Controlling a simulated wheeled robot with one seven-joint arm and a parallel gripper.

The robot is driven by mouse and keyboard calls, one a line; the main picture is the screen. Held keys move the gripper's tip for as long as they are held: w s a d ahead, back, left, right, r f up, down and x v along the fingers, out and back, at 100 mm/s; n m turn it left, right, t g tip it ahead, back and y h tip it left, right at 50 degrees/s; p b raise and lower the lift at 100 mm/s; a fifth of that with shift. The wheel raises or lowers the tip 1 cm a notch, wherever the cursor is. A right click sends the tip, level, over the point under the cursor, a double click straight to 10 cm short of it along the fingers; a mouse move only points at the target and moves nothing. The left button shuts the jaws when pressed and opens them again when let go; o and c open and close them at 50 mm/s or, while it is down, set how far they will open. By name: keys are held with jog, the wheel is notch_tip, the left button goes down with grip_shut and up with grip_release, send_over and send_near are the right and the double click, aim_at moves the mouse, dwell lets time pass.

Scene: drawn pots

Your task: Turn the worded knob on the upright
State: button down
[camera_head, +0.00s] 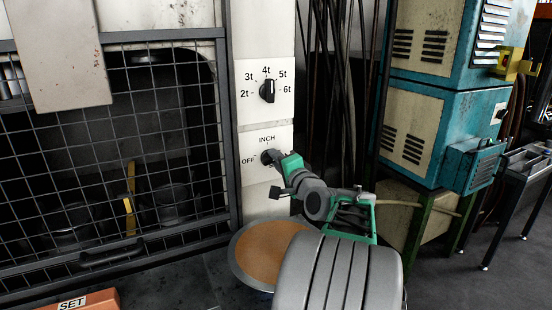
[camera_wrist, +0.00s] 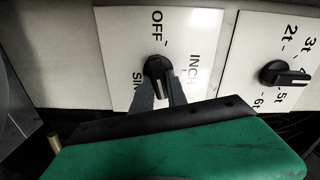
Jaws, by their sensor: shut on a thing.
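The worded knob (camera_head: 266,157) is black and sits on a white plate (camera_head: 250,170) low on the pale upright. OFF shows to its left and INCH above it in the head view. In the wrist view the same knob (camera_wrist: 156,67) sits between my two dark fingers. A third word starting SIN is partly covered by a finger there. My gripper (camera_head: 273,158) reaches in from the lower right and is shut on the knob.
A numbered knob (camera_head: 267,91) with marks 2t to 6t is on the plate above. A mesh guard (camera_head: 120,150) stands to the left. A round brown-topped stool (camera_head: 262,250) is below the upright. Blue and cream cabinets (camera_head: 430,120) stand to the right, past hanging dark cables (camera_head: 345,80).

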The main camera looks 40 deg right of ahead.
jog(key=c, duration=1.3)
grip_release()
jog(key=b+v, duration=0.1)
jog(key=v, duration=0.6)
jog(key=shift+s+a, duration=0.15)
jog(key=shift+s, duration=0.25)
